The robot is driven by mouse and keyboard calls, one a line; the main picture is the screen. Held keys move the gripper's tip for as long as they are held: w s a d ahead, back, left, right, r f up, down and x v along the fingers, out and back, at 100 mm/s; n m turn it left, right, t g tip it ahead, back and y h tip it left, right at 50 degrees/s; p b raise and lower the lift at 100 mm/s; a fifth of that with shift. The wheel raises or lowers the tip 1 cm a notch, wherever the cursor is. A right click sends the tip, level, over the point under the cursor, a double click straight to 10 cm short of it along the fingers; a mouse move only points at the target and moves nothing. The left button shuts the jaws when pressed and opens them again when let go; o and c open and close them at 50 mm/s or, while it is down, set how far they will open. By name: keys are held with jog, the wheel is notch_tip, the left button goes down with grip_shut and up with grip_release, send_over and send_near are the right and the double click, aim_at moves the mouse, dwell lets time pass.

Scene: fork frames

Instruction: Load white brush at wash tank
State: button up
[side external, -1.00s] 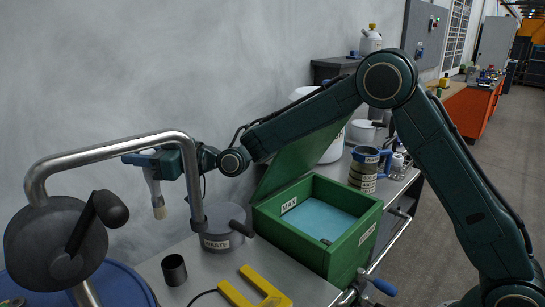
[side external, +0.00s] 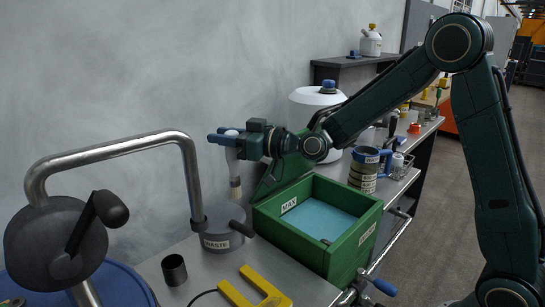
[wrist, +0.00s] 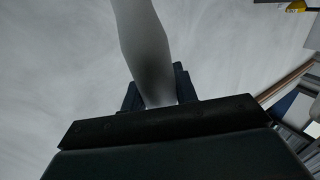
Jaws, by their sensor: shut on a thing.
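My gripper (side external: 228,136) is shut on the white brush (side external: 233,160), with the brush hanging upright and its pale bristles pointing down. In the side view it is held in the air above and just behind the grey waste pot (side external: 224,240). The brush's white handle also shows between the jaws in the wrist view (wrist: 146,50). The green wash tank (side external: 345,240) stands to the right of the brush, with its lid open and tilted back. It holds blue liquid (side external: 318,217) and has a MAX label inside.
A bent metal pipe (side external: 110,152) arches over the left front. A dark cup (side external: 173,270) and a yellow U-shaped piece (side external: 255,290) lie on the bench in front. A banded mug (side external: 364,170) and a white container (side external: 315,105) stand behind the tank.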

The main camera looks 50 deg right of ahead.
jog(key=s+d+f+m+t+h, duration=0.1)
jog(key=s+d+m+h, duration=0.25)
jog(key=s+d, duration=0.4)
jog(key=s+d+m+t+h, duration=0.15)
jog(key=s+d+h, duration=0.3)
jog(key=d, duration=0.55)
jog(key=w+d+f+g+y, duration=0.1)
jog(key=w+f, duration=0.1)
jog(key=f, duration=0.2)
jog(key=w+d+f+g+y, duration=0.1)
jog(key=w+f, duration=0.1)
jog(key=f, duration=0.2)
jog(key=w+d+f+g+y, duration=0.1)
jog(key=w+f, duration=0.1)
jog(key=f, duration=0.1)
jog(key=shift+f+g+y, duration=0.3)
jog(key=shift+f+g, duration=0.05)
jog(key=shift+f, duration=0.05)
notch_tip(320, 180, down, 13)
jog(key=n+g+y, duration=0.4)
jog(key=g+y, duration=0.1)
jog(key=shift+w+g, duration=0.3)
jog(key=shift+w, duration=0.15)
jog(key=shift+f, duration=3.45)
